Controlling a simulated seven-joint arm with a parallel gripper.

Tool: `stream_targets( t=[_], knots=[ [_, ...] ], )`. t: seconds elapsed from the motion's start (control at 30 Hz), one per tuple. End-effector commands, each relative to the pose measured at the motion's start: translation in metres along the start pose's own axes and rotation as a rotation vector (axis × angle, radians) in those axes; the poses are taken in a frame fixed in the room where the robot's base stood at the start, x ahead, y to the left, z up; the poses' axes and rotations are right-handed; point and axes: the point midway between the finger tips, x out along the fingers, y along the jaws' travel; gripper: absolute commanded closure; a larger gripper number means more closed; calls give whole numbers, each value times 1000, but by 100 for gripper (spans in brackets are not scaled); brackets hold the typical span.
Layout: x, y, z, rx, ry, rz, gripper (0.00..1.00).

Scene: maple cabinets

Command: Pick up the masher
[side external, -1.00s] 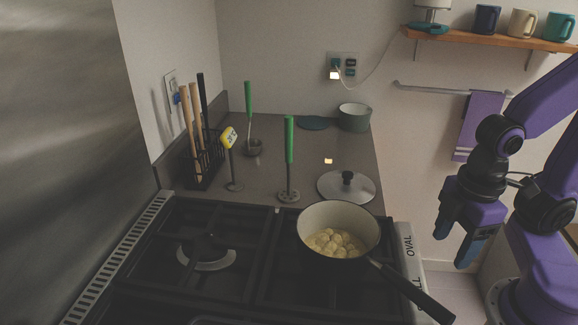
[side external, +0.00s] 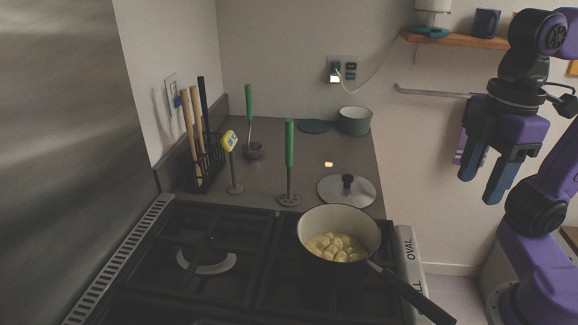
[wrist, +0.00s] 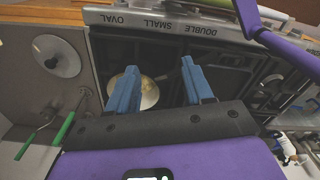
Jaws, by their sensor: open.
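The masher, with a green handle (side external: 290,145) and a grey perforated foot (side external: 289,199), stands upright on the grey counter behind the stove. In the wrist view, a green handle (wrist: 64,129) at lower left appears to be the masher's. My gripper (side external: 480,187) is open and empty, raised at the right, well apart from the masher and beyond the counter's right edge. In the wrist view its two blue fingers (wrist: 161,68) are spread, with the pot and stove below.
A pot of pale round pieces (side external: 340,248) sits on the stove, handle toward lower right. A lid (side external: 346,189) lies right of the masher. A green-handled ladle (side external: 249,104), a yellow-headed tool (side external: 229,141) and a utensil rack (side external: 207,160) stand left. A shelf (side external: 465,41) is above.

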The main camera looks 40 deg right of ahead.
Motion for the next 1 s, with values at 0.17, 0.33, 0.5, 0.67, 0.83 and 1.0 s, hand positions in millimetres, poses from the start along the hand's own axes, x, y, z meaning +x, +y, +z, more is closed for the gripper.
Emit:
stream_targets(
  t=[0.17, 0.33, 0.5, 0.67, 0.83, 1.0],
  knots=[
    [-30, 8, -20, -20, -5, 2, 49],
    [-45, 26, -58, -77, -9, 3, 49],
    [-58, 56, -105, -149, -14, 4, 49],
    [-67, 94, -151, -228, -19, 4, 49],
    [-70, 142, -192, -310, -23, 3, 49],
    [-65, 195, -221, -395, -28, 0, 49]
  ],
)
